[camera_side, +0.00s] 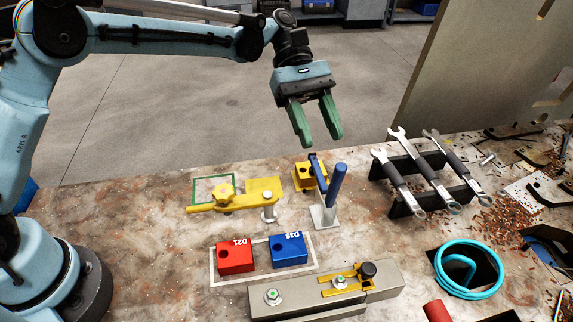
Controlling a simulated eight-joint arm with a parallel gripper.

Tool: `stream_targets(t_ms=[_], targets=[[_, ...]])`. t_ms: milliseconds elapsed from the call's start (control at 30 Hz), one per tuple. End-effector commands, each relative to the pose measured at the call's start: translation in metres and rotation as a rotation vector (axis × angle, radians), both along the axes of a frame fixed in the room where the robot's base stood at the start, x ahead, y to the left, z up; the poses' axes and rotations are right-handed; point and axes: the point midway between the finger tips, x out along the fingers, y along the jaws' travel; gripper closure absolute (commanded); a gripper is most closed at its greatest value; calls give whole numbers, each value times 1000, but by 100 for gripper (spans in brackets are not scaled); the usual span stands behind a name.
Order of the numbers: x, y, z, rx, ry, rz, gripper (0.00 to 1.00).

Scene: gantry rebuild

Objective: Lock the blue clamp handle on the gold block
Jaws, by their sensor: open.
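The blue clamp handle (337,186) stands nearly upright, tilted a little to the right, on a pale metal clamp base (323,215). A dark blue clamp arm (317,172) rises beside it, close to the gold block (304,180). The gold block has dark holes and sits just behind and left of the clamp. Whether the clamp arm touches the block is hard to tell. My gripper (322,142) has green fingers spread apart and empty. It hangs above and behind the clamp, pointing down.
A yellow clamp bar (235,196) lies left of the blue clamp. Red (235,259) and blue (289,250) blocks sit in a white outline in front. A grey beam (325,290) lies nearest the camera. Wrenches (428,174) rest on a black rack at right. A cyan ring (470,270) is at front right.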

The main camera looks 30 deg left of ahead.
Motion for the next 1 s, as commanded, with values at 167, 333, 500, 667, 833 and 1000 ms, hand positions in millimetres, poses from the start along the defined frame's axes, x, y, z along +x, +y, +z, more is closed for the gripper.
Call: stream_targets(t_ms=[167,333,500,667,833,1000], targets=[[16,24,19,0,0,2,54],[25,37,30,-1,1,0,54],[27,41,34,-1,0,-1,54],[27,41,34,-1,0,-1,54],[26,38,35,12,-5,-2,54],[10,10,45,158,-75,-1,54]])
